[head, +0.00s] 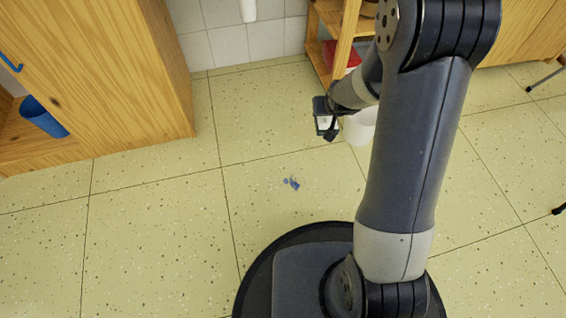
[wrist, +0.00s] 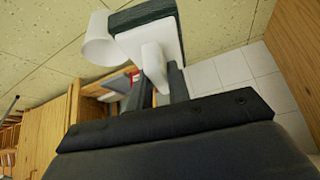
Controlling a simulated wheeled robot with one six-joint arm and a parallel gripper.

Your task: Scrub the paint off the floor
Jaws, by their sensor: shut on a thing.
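Blue paint (head: 291,183) lies as a small patch of spots on the floor (head: 160,200), in front of my base in the head view. My gripper (wrist: 160,82) is shut on the white handle of a scrubber (wrist: 150,42), seen in the wrist view. The scrubber has a white body and a dark green pad at its far end. In the head view the scrubber (head: 323,123) is small and partly hidden by my gripper. It is beyond the paint and slightly right of it, apart from it.
A white bucket (head: 361,127) stands just right of the scrubber, partly behind my arm; it also shows in the wrist view (wrist: 98,42). A wooden shelf (head: 347,45) holds a red item. A wooden cabinet (head: 110,70) with a blue bin (head: 43,117) stands left. Floor around the paint is clear.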

